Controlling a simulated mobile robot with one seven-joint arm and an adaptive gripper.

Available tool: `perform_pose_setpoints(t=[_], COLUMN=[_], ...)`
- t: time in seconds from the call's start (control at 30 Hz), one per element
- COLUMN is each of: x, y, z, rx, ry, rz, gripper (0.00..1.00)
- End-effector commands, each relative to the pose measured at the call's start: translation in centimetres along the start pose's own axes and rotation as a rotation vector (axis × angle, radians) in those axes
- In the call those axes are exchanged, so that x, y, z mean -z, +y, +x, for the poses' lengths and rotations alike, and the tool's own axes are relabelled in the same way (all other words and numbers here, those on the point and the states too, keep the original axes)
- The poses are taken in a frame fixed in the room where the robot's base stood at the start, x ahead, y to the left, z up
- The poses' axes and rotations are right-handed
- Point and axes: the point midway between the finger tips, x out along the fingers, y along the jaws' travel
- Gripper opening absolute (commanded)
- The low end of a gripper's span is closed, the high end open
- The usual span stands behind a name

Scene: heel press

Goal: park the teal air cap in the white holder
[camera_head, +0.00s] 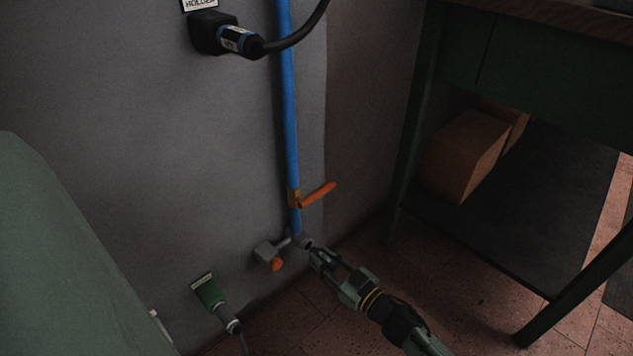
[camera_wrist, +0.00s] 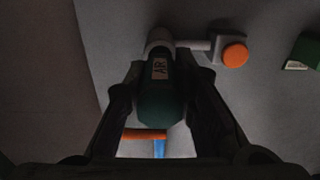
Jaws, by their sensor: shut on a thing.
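The teal air cap (camera_wrist: 160,100), dark and carrying an "AIR" label, sits between the two fingers of my gripper (camera_wrist: 160,108) in the wrist view. Its far end meets a round grey fitting (camera_wrist: 160,38); I cannot tell whether it is still seated there. In the head view my gripper (camera_head: 318,254) is at the grey fitting (camera_head: 303,242) at the foot of the blue pipe, and hides most of the cap. I cannot clearly identify the white holder; a small pale piece (camera_head: 155,316) shows at the machine's edge.
The blue pipe (camera_head: 289,110) has an orange lever (camera_head: 318,194). A grey box with an orange knob (camera_head: 276,265) is beside the fitting. A green socket (camera_head: 208,292) with a plug is lower left. A black holder (camera_head: 208,32) holds a cable plug above. A green table (camera_head: 545,65) stands right.

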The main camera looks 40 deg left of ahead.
Motion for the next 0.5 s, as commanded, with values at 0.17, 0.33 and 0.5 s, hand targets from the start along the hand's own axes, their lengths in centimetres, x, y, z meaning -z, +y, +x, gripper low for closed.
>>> perform_pose_setpoints(t=[0.17,0.33,0.5], x=[0.1,0.0,0.1], y=[0.0,0.0,0.0], z=[-0.7,-1.4,-2.1], rx=[-0.001,-0.001,0.0], ry=[0.0,0.0,0.0], rz=[0.0,0.0,0.0], gripper=[0.0,0.0,0.0])
